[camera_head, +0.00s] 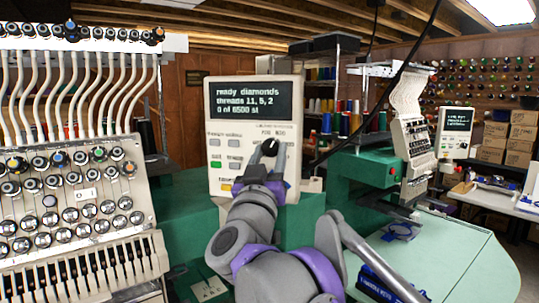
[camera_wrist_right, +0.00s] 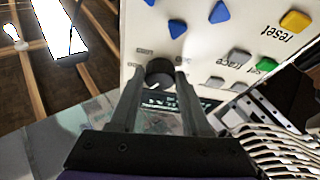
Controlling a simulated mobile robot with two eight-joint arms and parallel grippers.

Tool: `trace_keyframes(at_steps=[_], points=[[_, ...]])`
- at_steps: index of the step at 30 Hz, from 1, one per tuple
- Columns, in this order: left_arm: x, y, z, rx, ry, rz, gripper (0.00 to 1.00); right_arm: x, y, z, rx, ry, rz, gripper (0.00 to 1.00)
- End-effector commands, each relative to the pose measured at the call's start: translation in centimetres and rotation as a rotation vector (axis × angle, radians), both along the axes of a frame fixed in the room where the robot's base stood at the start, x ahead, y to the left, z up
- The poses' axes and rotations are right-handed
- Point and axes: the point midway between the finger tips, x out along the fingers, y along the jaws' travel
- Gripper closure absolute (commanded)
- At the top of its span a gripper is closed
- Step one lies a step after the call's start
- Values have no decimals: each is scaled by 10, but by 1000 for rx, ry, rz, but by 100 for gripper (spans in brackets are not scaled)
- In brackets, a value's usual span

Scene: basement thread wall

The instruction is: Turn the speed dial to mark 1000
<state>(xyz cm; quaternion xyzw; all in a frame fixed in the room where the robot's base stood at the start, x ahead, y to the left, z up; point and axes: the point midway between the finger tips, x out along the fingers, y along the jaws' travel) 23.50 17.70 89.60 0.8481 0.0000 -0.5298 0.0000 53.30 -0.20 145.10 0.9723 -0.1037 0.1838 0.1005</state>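The speed dial (camera_head: 270,147) is a round black knob on the light control panel (camera_head: 222,182). Its pointer and scale marks are too small to read in the head view. My right gripper (camera_head: 264,166) is at the dial from below. In the right wrist view the dial (camera_wrist_right: 159,73) sits between the two fingertips of this gripper (camera_wrist_right: 160,80), one on each side, with no clear gap. The fingers and perspective hide part of the dial's rim and marks. My left gripper is not in view.
The panel's screen (camera_head: 250,103) reads "ready diamonds". Buttons, including a green one (camera_head: 216,164), lie left of the dial. A thread-tension unit (camera_head: 75,190) stands at the left, and a green machine table (camera_head: 450,255) with a blue object (camera_head: 385,283) at the right.

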Motion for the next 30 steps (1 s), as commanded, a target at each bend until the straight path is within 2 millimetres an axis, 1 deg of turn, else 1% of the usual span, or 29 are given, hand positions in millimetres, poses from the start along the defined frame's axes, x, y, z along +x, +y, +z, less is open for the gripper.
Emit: trace_keyframes(at_steps=[1, 5, 6, 7, 14, 19, 26, 30], points=[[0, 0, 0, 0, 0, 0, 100, 0, 0, 0, 0, 0, 0, 65], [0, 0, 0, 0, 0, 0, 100, 0, 0, 0, 0, 0, -1, 89], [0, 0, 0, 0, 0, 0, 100, 0, 0, 0, 0, 0, -1, 96], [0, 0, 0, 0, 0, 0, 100, 0, 0, 0, 0, 0, -1, 100], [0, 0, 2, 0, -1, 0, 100, 0, 0, 0, 12, -3, 0, 100], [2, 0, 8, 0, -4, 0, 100, 0, 1, 1, 62, -16, 0, 100], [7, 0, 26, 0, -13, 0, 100, 0, 3, 3, 212, -54, 1, 100], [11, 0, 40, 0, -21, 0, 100, 1, 4, 4, 338, -85, 1, 100]])
